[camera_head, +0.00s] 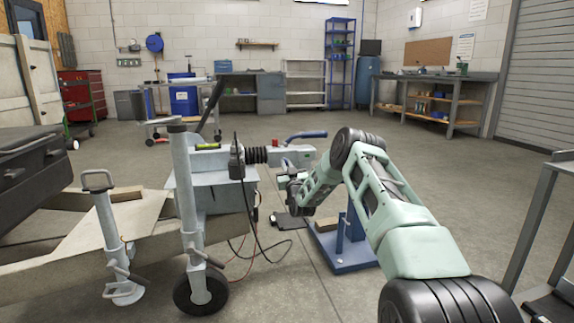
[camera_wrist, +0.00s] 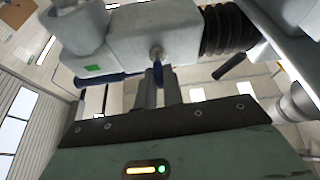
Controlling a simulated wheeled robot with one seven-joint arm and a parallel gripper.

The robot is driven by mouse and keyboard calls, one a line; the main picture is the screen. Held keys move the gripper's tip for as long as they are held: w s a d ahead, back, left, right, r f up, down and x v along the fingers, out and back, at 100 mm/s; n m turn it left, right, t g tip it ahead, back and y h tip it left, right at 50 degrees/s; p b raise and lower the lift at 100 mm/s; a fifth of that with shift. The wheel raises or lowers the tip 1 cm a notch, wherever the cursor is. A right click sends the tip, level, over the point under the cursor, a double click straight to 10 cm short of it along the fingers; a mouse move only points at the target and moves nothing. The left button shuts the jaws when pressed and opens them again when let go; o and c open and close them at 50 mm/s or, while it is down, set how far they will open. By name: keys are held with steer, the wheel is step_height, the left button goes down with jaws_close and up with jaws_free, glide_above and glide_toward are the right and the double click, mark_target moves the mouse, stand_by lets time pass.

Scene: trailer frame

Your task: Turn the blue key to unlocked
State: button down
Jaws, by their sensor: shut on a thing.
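The blue key (camera_wrist: 159,74) shows in the wrist view as a small blue piece between my two fingers, just below a round metal lock (camera_wrist: 156,53). The lock is on the underside of the pale grey coupling head (camera_wrist: 178,35). My gripper (camera_wrist: 158,88) is shut on the key, and its fingers hide most of it. In the head view, the coupling head (camera_head: 292,154) is at the front of the trailer, and my arm reaches under it from the right. The key is hidden there. I cannot tell how far the key is turned.
A black ribbed bellows (camera_head: 256,155) sits behind the coupling head, with a blue-gripped handle (camera_head: 306,135) above. A jockey wheel post (camera_head: 188,210) and hanging cables (camera_head: 256,225) are left of my arm. A blue stand (camera_head: 343,250) is below it. Open floor lies beyond.

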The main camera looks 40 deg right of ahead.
steer(key=shift+m+h, duration=0.4)
steer(key=shift+m, duration=0.5)
steer(key=c, duration=1.5)
jaws_free()
steer(key=p+v, duration=0.3)
steer(key=v, duration=0.5)
steer(key=p+v, duration=0.4)
steer(key=v, duration=0.5)
steer(key=shift+s+a+r, duration=0.1)
steer(key=shift+s+a, duration=0.1)
steer(key=shift+s, duration=0.05)
